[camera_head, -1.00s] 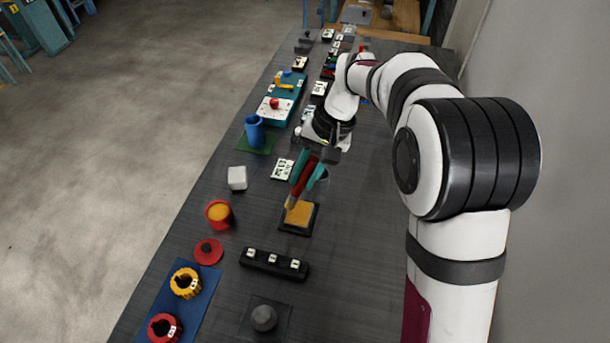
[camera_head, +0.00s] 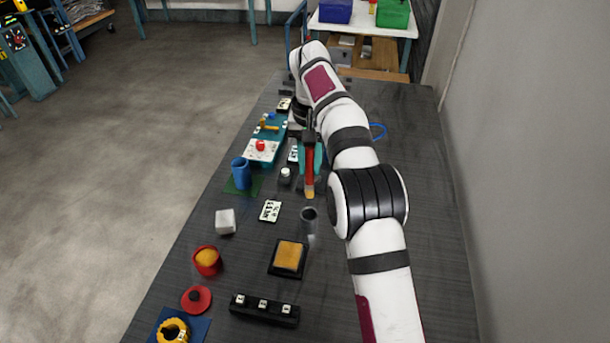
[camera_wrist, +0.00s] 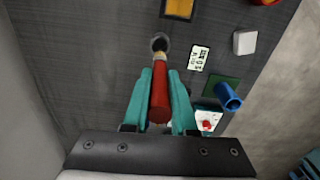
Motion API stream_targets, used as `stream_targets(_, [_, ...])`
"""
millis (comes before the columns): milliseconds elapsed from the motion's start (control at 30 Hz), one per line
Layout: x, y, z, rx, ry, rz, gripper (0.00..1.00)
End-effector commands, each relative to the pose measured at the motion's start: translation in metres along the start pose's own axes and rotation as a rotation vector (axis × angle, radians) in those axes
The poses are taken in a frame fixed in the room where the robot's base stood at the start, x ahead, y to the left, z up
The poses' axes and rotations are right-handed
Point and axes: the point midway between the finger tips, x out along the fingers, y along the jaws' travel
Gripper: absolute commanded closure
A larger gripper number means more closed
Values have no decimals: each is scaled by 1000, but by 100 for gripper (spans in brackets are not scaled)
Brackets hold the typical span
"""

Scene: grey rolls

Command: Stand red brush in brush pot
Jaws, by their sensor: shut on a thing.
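My gripper (camera_head: 311,164) has teal fingers shut on the red brush (camera_head: 310,168), which hangs nearly upright with its tan tip (camera_head: 310,191) down. The wrist view shows the red handle (camera_wrist: 160,100) between the fingertips (camera_wrist: 160,75). A small grey open pot (camera_head: 309,217) stands in front of the brush in the head view. In the wrist view its dark mouth (camera_wrist: 160,42) lies just beyond the tip; the tip looks outside it. A blue cup (camera_head: 241,174) stands on a green mat to the left. No label shows which is the brush pot.
A black tray with an orange pad (camera_head: 288,256) lies nearer than the grey pot. A white card (camera_head: 270,211), white block (camera_head: 225,221), red cup (camera_head: 207,261) and black bar (camera_head: 264,309) lie around it.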

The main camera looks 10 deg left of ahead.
Motion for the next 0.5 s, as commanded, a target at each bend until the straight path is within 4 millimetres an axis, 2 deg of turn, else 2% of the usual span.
stream_targets(233, [2, 0, 0, 1, 1, -1, 100])
stream_targets(500, [34, 0, 1, 1, -1, -1, 100])
